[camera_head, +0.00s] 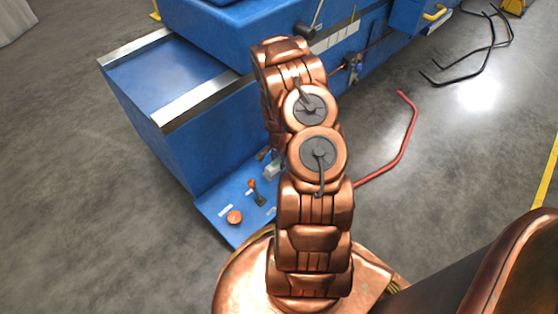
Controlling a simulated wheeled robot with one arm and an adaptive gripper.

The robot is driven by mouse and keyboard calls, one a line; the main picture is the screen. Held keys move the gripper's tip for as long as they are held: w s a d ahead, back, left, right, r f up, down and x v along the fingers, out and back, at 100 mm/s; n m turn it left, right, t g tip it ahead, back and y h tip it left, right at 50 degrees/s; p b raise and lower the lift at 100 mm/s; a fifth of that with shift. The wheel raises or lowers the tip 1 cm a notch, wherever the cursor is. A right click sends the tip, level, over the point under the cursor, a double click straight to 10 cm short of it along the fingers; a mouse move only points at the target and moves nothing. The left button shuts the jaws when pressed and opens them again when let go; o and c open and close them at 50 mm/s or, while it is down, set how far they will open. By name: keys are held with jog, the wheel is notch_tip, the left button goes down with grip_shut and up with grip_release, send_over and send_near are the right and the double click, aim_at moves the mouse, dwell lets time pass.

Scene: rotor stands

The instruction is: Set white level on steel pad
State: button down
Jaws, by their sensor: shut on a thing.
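My copper-coloured arm rises through the middle of the view and bends over near the blue machine. My gripper is not visible; the arm's own links hide its end. No white level can be made out clearly. A small pale grey piece (273,170) shows beside the arm's left edge, partly covered, and I cannot tell what it is. Two flat bare steel strips lie on top of the blue stand: a far one (138,47) and a near one (197,99). I cannot tell whether either is the steel pad.
The blue stand (185,160) has a low ledge with an orange knob (235,217) and a small dark lever (257,196). A red bent bar (408,135) lies on the floor at right. Black bent rods (460,74) lie farther back. Grey floor is open at left.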

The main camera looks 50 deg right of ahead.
jog(key=shift+f, duration=0.15)
jog(key=c, duration=0.7)
grip_release()
notch_tip(320, 180, up, 13)
jog(key=p, duration=0.4)
dwell(1.2)
dwell(0.7)
